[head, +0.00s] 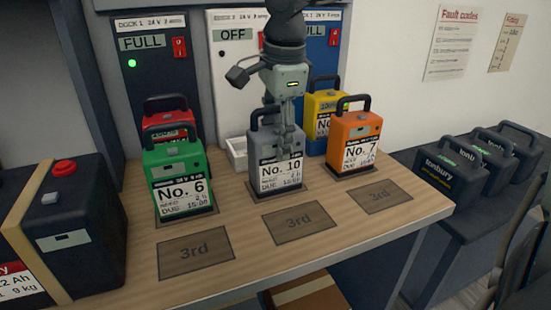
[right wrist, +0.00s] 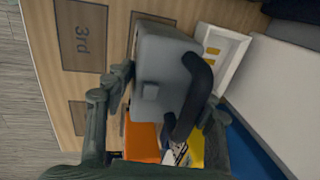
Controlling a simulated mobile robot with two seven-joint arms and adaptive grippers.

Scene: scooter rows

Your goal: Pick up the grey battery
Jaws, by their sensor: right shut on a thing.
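The grey battery (head: 262,172), labelled No. 10, stands upright at the middle of the wooden bench, over a dark pad. My left gripper is not in view.
A green battery (head: 175,172) stands left and an orange battery (head: 358,128) right, with red (head: 167,122) and yellow (head: 322,102) ones behind. A white tray (head: 236,153) sits just behind the grey one. Marked "3rd" pads (head: 298,222) in front are bare.

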